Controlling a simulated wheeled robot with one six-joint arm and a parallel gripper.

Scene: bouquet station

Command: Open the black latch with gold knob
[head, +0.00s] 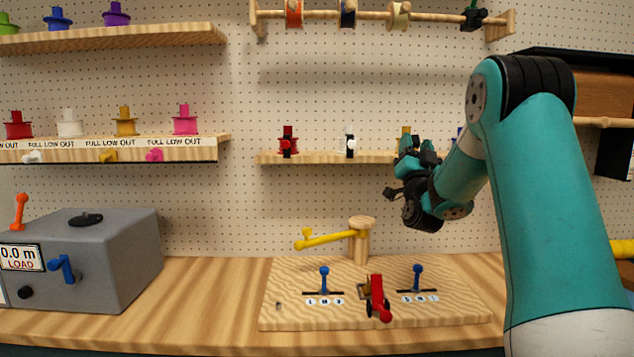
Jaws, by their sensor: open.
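A row of small black latches with coloured knobs stands along the middle wall shelf (325,158). A gold top (405,130) shows just above my gripper, and the rest of that piece is hidden behind the gripper. Whether its body is black, and how its latch is set, cannot be told. My gripper (416,147) is open, pointing toward the shelf in front of this gold piece. Whether its fingers touch the piece cannot be seen.
Left of it on the shelf stand a white-and-black latch (350,146) and a red-and-black one (287,142). Below is a wooden board (290,315) with levers and a yellow arm (325,239). A grey box (110,255) stands at left.

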